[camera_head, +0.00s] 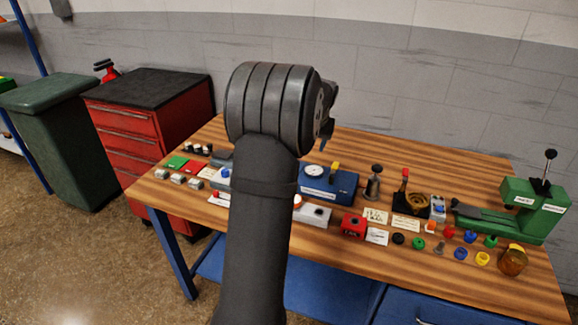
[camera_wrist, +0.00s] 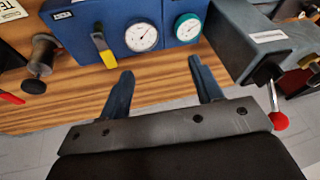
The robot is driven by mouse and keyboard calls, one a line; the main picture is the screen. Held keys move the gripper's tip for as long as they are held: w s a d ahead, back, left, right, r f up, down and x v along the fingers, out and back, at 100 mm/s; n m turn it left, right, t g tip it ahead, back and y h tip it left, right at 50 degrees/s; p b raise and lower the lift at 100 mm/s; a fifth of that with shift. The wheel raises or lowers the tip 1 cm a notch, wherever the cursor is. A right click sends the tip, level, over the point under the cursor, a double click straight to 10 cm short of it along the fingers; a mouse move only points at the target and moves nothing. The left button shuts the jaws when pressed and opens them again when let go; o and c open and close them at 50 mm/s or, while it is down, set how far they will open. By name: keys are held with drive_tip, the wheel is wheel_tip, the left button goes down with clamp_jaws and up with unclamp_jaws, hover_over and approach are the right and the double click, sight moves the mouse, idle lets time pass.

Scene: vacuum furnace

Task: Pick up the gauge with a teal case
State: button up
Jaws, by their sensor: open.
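The gauge with a teal case (camera_wrist: 187,27) shows in the wrist view, a round white dial in a teal rim at the right end of the front of a blue box (camera_wrist: 88,32). In the head view my arm hides the teal gauge, and the fingertips cannot be seen; the blue box (camera_head: 343,187) stands behind the arm.
A yellow-handled lever (camera_wrist: 103,48) sticks out left of the gauges. A grey box with a red-knobbed lever (camera_wrist: 279,121) stands close on the right. A dark knobbed post (camera_wrist: 37,68) is on the left. Small colored parts and a green press (camera_head: 525,210) occupy the table's right side.

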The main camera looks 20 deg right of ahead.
drive_tip(key=w+a+r+h, duration=0.1)
drive_tip(key=w+a+r, duration=0.2)
drive_tip(key=a, duration=0.4)
drive_tip(key=shift+n, duration=0.3)
drive_tip(key=x, duration=1)
drive_tip(key=shift+s+d+f, duration=0.15)
drive_tip(key=shift+d+f, duration=0.1)
drive_tip(key=shift+d, duration=0.15)
drive_tip(key=shift+w+x, duration=0.2)
drive_tip(key=shift+x, duration=2.9)
drive_tip(key=shift+d+r, duration=0.1)
drive_tip(key=shift+r, duration=0.05)
drive_tip(key=c, duration=0.9)
